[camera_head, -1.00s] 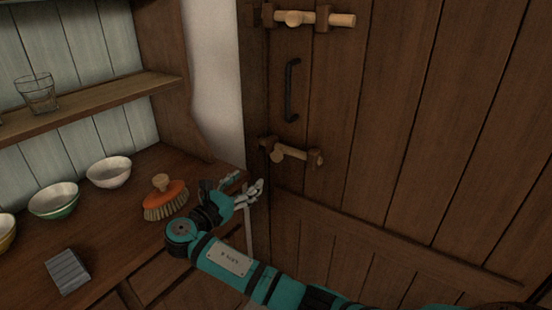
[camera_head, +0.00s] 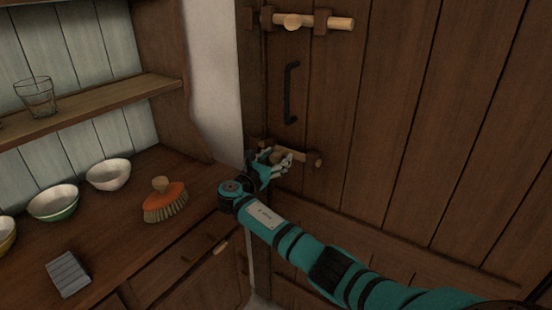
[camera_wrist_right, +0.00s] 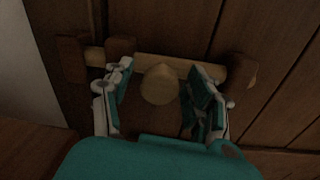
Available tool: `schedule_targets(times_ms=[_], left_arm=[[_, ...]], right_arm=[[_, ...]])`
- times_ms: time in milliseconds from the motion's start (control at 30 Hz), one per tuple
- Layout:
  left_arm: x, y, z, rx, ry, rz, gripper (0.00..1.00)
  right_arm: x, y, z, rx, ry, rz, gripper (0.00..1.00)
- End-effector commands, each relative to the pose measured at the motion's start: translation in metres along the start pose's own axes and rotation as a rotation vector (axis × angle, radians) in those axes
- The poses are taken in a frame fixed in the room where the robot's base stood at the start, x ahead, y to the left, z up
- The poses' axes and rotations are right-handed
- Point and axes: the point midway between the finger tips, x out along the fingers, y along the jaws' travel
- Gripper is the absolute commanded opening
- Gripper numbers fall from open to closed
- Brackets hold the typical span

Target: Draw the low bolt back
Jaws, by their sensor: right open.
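The low bolt (camera_head: 293,155) is a pale wooden bar with a round knob, set in dark brackets low on the plank door (camera_head: 400,120). In the right wrist view the bolt (camera_wrist_right: 205,68) runs across, and its knob (camera_wrist_right: 160,84) faces the camera. My right gripper (camera_head: 278,161) is at the low bolt and partly covers it in the head view. Its open fingers (camera_wrist_right: 158,95) stand left and right of the knob, with gaps visible on both sides. The bar's left part reaches the bracket on the frame side (camera_wrist_right: 72,58). My left gripper is not in view.
A similar upper bolt (camera_head: 313,21) and a dark handle (camera_head: 289,92) are higher on the door. The counter on the left holds an orange brush (camera_head: 166,203), several bowls and a grey block (camera_head: 68,273). A glass (camera_head: 36,97) stands on the shelf.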

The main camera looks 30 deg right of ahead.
Motion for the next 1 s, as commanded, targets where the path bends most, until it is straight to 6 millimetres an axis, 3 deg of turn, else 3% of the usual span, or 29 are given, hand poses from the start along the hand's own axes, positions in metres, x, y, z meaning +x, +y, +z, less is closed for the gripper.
schedule_targets(times_ms=[200,633,1000], left_arm=[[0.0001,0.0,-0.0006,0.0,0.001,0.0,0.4],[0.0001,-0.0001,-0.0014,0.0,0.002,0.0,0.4],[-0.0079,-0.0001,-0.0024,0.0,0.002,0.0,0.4]], right_arm=[[0.0003,-0.0002,-0.0001,0.0,0.0,0.0,0.57],[-0.0001,-0.0002,-0.0002,0.0,0.0,0.0,0.01],[-0.0002,-0.0044,0.0025,-0.002,0.001,-0.001,0.0]])
